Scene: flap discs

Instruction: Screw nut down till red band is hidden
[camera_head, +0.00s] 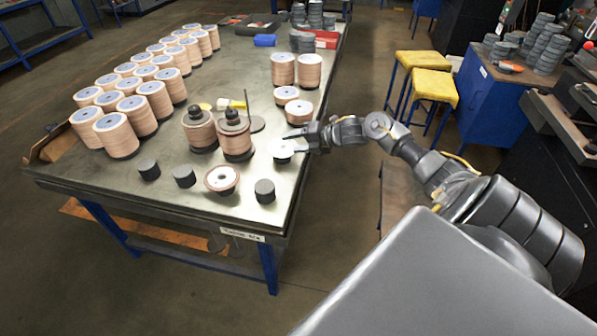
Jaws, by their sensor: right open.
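Two stacks of flap discs on the table (140,202) are topped with black clamp parts that look like nuts, the left one (195,114) and the right one (232,115). The discs under them show as tan stacks, left (201,135) and right (235,142). A red band cannot be made out at this size. My right gripper (289,142) is open, to the right of the right stack and apart from its nut. It is over or beside a small pale-topped piece (281,154); contact cannot be told. My left gripper is not in view.
Rows of tan disc stacks (154,94) fill the table's left side. More stacks (283,69) stand behind my right gripper. Small dark cylinders (184,176) and a ring-topped disc (221,179) lie in front. A thin upright rod (247,99) stands behind the right stack.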

